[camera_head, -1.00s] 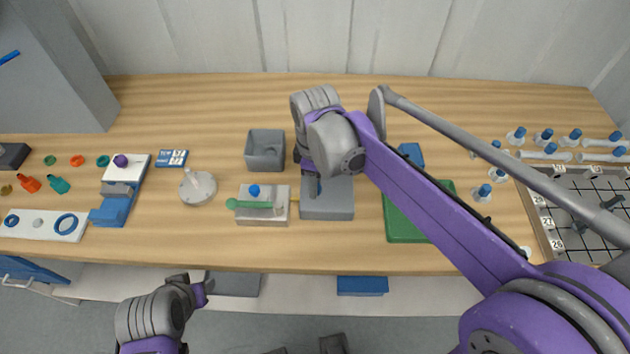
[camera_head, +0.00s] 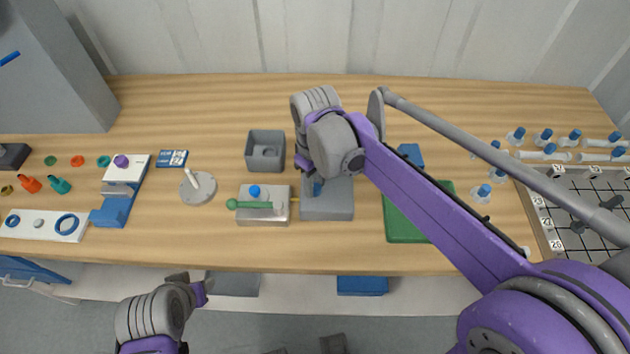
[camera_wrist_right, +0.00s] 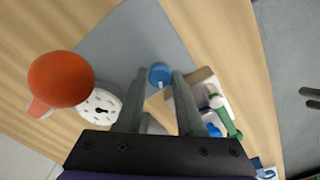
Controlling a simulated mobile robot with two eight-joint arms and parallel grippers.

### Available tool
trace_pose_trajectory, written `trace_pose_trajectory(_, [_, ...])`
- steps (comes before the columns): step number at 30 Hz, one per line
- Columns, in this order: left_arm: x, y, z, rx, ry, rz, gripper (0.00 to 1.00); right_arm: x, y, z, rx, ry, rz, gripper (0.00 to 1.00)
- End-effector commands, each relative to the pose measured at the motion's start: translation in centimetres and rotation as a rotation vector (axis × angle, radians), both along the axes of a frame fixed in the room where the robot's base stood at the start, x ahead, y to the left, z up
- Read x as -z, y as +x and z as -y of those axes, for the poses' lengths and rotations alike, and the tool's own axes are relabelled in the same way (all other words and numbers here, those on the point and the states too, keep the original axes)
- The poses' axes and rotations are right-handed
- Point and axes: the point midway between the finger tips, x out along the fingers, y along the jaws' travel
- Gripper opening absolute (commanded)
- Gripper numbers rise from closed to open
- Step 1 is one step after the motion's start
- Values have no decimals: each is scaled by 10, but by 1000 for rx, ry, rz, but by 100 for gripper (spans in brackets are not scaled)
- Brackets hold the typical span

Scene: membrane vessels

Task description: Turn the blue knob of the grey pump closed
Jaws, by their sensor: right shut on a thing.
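The grey pump (camera_head: 328,208) is a grey block near the middle of the table, with my right arm reaching over it. Its blue knob (camera_head: 317,188) shows partly under my right gripper (camera_head: 309,178). In the right wrist view the round blue knob (camera_wrist_right: 159,74), with a pale mark on its edge, sits between the fingertips of my right gripper (camera_wrist_right: 163,76), which is shut on it. The pump's grey top (camera_wrist_right: 125,45) spreads behind it. My left gripper (camera_head: 200,290) hangs in front of the table, away from the pump; its jaw opening is unclear.
A pale block with a blue knob and green handle (camera_head: 252,219) stands just left of the pump. A grey open box (camera_head: 265,150) is behind, a green tray (camera_head: 402,228) to the right. The right wrist view shows a white dial (camera_wrist_right: 98,108) and orange-red knob (camera_wrist_right: 62,80) close by.

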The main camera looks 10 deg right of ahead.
Motion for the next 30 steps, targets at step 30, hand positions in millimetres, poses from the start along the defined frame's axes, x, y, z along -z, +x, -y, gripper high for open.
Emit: trace_pose_trajectory(30, [-5,1,0,0,0,2,50,-1,0,1,913,-1,0,0])
